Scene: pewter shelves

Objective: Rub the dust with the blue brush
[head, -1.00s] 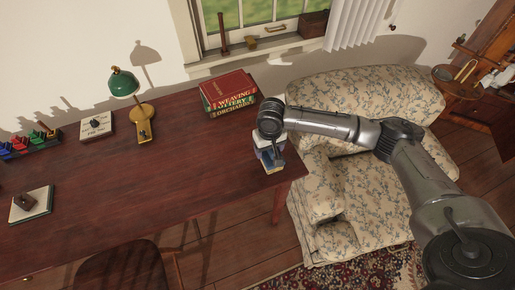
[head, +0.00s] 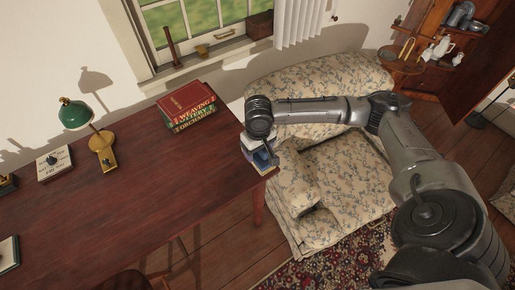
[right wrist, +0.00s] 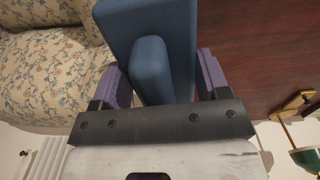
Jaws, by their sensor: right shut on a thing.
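My right gripper (head: 263,155) is over the right end of the dark wooden table (head: 150,190), close to its edge. In the right wrist view its two purple fingers (right wrist: 165,80) stand on either side of the blue brush (right wrist: 150,18), and the gripper is shut on it. The blue brush also shows in the head view (head: 265,161), partly hidden by the gripper. I cannot tell whether the brush touches the table. I cannot make out any dust in these frames. My left gripper is not in view.
A floral armchair (head: 340,180) stands just right of the table. Stacked books (head: 187,107) lie at the table's back edge, with a green lamp (head: 76,113) and a small sign block (head: 54,162) to the left. The table's middle is clear.

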